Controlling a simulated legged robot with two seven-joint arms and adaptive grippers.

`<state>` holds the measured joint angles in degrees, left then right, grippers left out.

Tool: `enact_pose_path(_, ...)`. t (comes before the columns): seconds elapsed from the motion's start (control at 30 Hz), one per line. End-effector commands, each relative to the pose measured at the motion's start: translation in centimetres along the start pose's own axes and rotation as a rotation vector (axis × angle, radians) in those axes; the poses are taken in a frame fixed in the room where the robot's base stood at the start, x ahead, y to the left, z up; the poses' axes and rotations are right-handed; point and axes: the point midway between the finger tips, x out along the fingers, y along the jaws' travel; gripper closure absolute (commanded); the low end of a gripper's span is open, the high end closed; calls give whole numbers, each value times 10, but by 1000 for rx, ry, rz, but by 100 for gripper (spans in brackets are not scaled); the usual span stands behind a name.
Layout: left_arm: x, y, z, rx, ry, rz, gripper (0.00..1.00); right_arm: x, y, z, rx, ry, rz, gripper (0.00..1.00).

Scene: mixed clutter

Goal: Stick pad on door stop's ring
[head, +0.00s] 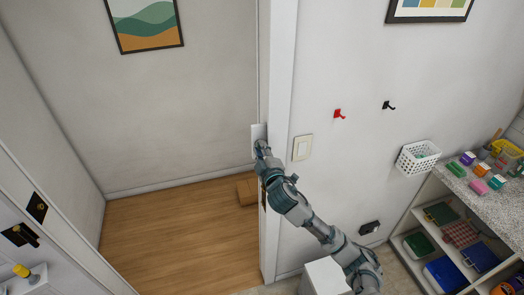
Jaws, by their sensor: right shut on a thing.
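My right gripper (262,147) is at the left side of the white door frame, seen mostly from behind. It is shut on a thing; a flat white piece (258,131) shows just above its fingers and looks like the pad. I cannot tell whether this piece touches the frame or wall behind it. The fingertips are small and partly hidden by my own wrist. I cannot make out the door stop or its ring. My left gripper is not in view.
The white door frame (279,90) stands right beside my right arm. A light switch (302,148), a red hook (339,114) and a black hook (388,105) are on the right wall. A brown box (247,191) lies on the wooden floor (180,240). Cluttered shelves (405,222) stand at right.

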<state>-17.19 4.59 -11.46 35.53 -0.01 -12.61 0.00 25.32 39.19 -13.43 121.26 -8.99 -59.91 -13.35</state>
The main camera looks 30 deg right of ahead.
Motion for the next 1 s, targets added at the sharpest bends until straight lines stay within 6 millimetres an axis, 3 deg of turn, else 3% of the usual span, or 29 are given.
enact_pose_path(0.87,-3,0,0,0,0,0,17,5,0,0,0,0,0,100)
enact_pose_path(0.9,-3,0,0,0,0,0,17,5,0,0,0,1,0,74)
enact_pose_path(1.0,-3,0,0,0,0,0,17,5,0,0,0,1,0,49)
